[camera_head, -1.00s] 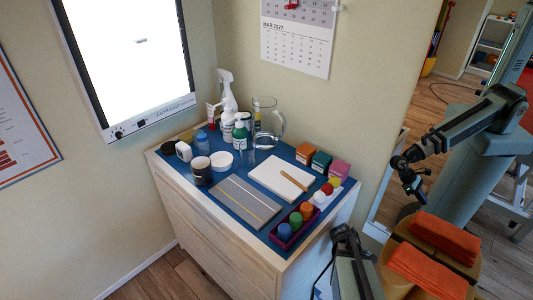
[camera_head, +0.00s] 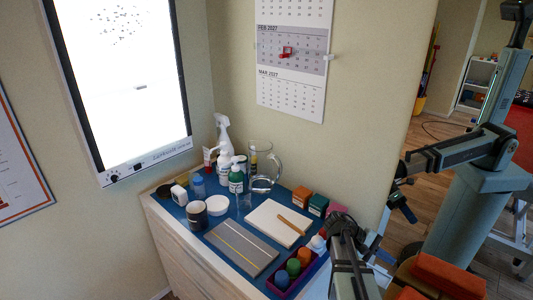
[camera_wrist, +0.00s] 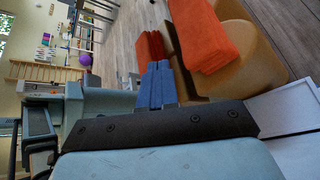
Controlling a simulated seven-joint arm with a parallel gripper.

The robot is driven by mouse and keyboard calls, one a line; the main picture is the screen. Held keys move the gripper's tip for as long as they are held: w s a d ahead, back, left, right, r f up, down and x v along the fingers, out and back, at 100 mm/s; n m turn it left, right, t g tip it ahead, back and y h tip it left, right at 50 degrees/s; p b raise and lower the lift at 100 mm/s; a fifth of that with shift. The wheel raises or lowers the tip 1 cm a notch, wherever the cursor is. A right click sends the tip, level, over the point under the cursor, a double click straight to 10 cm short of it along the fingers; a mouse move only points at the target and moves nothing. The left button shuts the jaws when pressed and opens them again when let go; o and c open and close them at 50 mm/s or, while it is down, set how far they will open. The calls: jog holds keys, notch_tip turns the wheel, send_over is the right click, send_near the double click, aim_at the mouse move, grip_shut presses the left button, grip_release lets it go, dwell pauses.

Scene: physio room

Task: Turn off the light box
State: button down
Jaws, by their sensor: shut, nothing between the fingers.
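The light box (camera_head: 120,120) hangs on the wall at the upper left of the head view. Its white panel is brightly lit, with dark specks near the top and a small grey mark in the middle. Its lower frame carries a black knob (camera_head: 114,178), a smaller control beside it and lettering; the knob's setting is too small to read. In the wrist view my gripper (camera_wrist: 158,84) shows blue fingers together with nothing between them. It points away from the light box, which is not in that view. Dark parts of my arm show at the bottom of the head view.
Below the light box stands a wooden cabinet with a blue top (camera_head: 216,264), crowded with bottles, a glass jug (camera_head: 265,165), a cup and boxes. A calendar (camera_head: 291,60) hangs behind. Orange towels (camera_head: 448,275) lie at the lower right, also in the wrist view (camera_wrist: 215,35).

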aim_at(138, 167)
jog(key=w+a+r+m+t+h, duration=0.35)
jog(key=w+a+r+m, duration=0.25)
jog(key=w+a+r, duration=0.5)
jog(key=w+a+r+n+t, duration=0.3)
jog(key=w+a+n+t, duration=0.8)
jog(key=w+a, duration=0.6)
jog(key=w+a+r+n+t+y, duration=0.1)
jog(key=a+n+t+y, duration=0.4)
jog(key=a, duration=0.8)
jog(key=w+a+r+n+t+y, duration=0.1)
jog(key=w+a+n+t+y, duration=0.3)
jog(key=a, duration=0.9)
jog(key=s+a+n+t+y, duration=0.1)
jog(key=s+a+n+y, duration=0.2)
jog(key=a+n, duration=0.4)
jog(key=s+a+f+n+t+y, duration=0.1)
jog(key=s+a+n+y, duration=0.2)
jog(key=a, duration=1.3)
jog(key=n+y, duration=0.3)
jog(key=shift+s+a+n, duration=0.25)
jog(key=shift+a+n, duration=0.1)
jog(key=shift+n, duration=0.05)
jog(key=shift+w+a, duration=0.1)
jog(key=w+a, duration=0.5)
jog(key=a, duration=0.2)
